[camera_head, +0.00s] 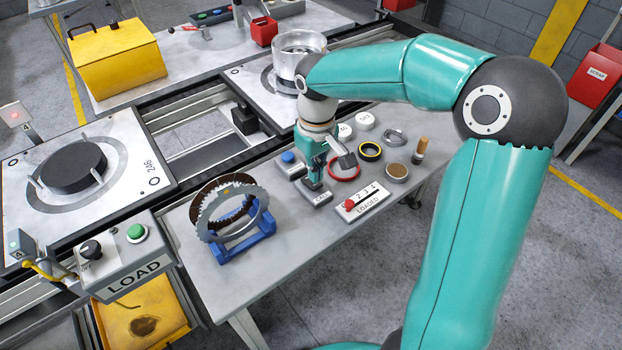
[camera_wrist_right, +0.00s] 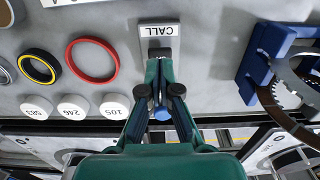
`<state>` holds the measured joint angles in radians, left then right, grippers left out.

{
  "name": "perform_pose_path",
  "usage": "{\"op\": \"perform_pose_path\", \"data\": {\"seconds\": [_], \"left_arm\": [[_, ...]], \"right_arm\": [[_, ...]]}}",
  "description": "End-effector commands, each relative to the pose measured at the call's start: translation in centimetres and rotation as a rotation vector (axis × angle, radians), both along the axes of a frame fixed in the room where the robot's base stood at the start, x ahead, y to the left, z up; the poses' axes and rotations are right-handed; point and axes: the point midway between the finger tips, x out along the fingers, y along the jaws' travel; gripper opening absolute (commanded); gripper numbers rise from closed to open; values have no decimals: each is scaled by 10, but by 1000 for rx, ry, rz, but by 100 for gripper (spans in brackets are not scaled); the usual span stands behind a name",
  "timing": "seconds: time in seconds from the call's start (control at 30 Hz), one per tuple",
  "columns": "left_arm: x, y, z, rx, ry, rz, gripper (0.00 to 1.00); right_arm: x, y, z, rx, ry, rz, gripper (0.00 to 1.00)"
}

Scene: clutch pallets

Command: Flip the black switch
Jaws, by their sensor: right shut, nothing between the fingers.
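The grey plate marked CALL (camera_head: 318,198) lies on the table; it also shows in the wrist view (camera_wrist_right: 159,30). A small dark part (camera_wrist_right: 160,52), likely the black switch, shows at the plate's end, mostly hidden by the fingertips. My right gripper (camera_head: 313,180) points down over this plate, shut and empty. In the wrist view its fingertips (camera_wrist_right: 159,64) are at the dark part; I cannot tell whether they touch it or which way the switch is tipped. My left gripper is not in view.
A blue button (camera_head: 288,157) is close beside the gripper. A blue stand (camera_head: 243,244) with toothed discs is at the left. The LOAD box (camera_head: 135,265) carries a black knob (camera_head: 90,250).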

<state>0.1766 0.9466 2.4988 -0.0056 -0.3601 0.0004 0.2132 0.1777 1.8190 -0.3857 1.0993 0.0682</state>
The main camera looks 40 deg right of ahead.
Motion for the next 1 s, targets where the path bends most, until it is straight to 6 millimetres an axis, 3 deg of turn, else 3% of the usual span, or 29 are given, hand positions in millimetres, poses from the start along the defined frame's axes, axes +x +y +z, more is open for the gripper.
{"op": "perform_pose_path", "data": {"seconds": [1.0], "left_arm": [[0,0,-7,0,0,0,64]], "right_arm": [[1,1,-9,0,0,1,0]]}}
